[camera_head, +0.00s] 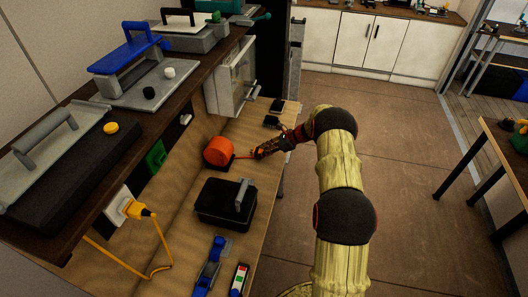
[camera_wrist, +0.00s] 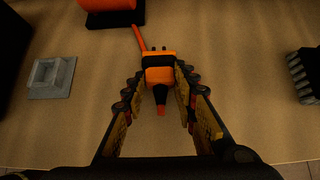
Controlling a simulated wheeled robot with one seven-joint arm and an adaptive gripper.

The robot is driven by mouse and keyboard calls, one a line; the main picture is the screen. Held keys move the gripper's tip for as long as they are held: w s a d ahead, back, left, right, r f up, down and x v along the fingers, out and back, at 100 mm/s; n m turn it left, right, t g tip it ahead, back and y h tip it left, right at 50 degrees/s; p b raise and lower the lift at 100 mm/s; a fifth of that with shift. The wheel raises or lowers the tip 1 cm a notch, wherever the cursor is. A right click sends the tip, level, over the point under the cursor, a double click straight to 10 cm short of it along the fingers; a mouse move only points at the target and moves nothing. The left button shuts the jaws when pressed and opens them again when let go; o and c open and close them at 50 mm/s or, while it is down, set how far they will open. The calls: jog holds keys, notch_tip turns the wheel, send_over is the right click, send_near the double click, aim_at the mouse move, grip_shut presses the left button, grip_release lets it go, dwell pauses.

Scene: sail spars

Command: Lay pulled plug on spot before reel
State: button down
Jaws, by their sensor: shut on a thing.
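The orange and black plug (camera_wrist: 160,75) is between the fingertips of my gripper (camera_wrist: 161,80) in the wrist view, and the gripper is shut on it. An orange cord runs from the plug to the orange reel (camera_wrist: 106,4), partly cut off at the top. In the head view, my gripper (camera_head: 258,152) is just right of the orange reel (camera_head: 219,151) over the wooden bench. The plug is low over the bench; I cannot tell whether it touches. No marked spot before the reel is discernible.
A black case (camera_head: 226,203) stands in front of the reel. A yellow plug (camera_head: 136,209) sits in a white wall socket. A grey square block (camera_wrist: 50,78) lies left of my gripper, a black ridged block (camera_wrist: 306,75) right. Bench around the plug is clear.

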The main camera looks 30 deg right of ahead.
jog(key=shift+f+b, duration=0.3)
jog(key=shift+f, duration=0.2)
